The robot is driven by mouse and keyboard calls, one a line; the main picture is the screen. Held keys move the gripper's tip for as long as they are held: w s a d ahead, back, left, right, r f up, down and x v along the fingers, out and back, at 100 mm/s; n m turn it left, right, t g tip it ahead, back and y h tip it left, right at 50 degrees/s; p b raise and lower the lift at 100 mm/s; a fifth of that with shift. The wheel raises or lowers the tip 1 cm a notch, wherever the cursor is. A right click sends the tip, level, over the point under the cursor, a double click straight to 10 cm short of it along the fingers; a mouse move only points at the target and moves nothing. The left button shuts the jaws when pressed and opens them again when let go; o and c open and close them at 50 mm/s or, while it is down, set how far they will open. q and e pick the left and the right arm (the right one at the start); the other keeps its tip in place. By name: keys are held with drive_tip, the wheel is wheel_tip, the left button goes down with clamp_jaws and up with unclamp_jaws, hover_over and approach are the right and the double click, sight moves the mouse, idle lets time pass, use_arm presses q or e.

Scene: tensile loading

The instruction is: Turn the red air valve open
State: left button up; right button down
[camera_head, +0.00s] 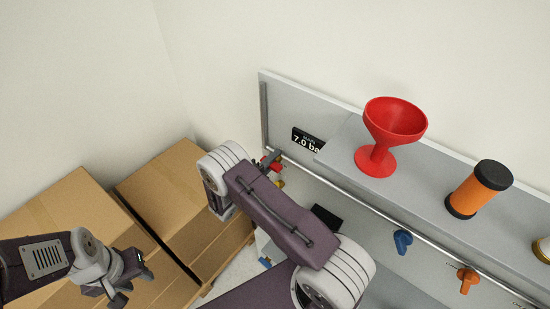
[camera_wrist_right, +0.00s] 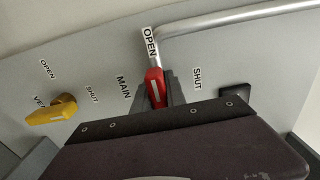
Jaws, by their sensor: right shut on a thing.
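The red air valve (camera_wrist_right: 156,88) is a red lever on the grey panel, between the labels MAIN and SHUT in the right wrist view. It points up at an OPEN label (camera_wrist_right: 150,42). My right gripper (camera_wrist_right: 155,97) is shut on it, one dark finger on each side. In the head view only a small red part of the valve (camera_head: 265,162) shows beside my right gripper (camera_head: 273,161); my arm hides much of the panel below. My left gripper (camera_head: 130,279) hangs over the cardboard boxes at lower left, away from the panel; its finger opening is unclear.
A yellow valve (camera_wrist_right: 52,110) sits left of the red one. A metal pipe (camera_wrist_right: 240,22) runs close above. A blue valve (camera_head: 402,241) and orange valve (camera_head: 467,279) lie to the right. A red funnel (camera_head: 391,130) and orange cylinder (camera_head: 478,190) stand on the shelf. Boxes (camera_head: 160,185) fill the left.

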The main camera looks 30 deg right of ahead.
idle(0.4)
drive_tip(key=c, duration=1.4)
unclamp_jaws()
drive_tip(key=shift+a, duration=0.1)
drive_tip(key=shift+o, duration=0.2)
drive_tip(key=b+v, duration=0.2)
drive_tip(key=v, duration=0.7)
drive_tip(key=shift+b, duration=0.3)
drive_tip(key=shift+a+f, duration=0.1)
drive_tip(key=shift+a, duration=0.05)
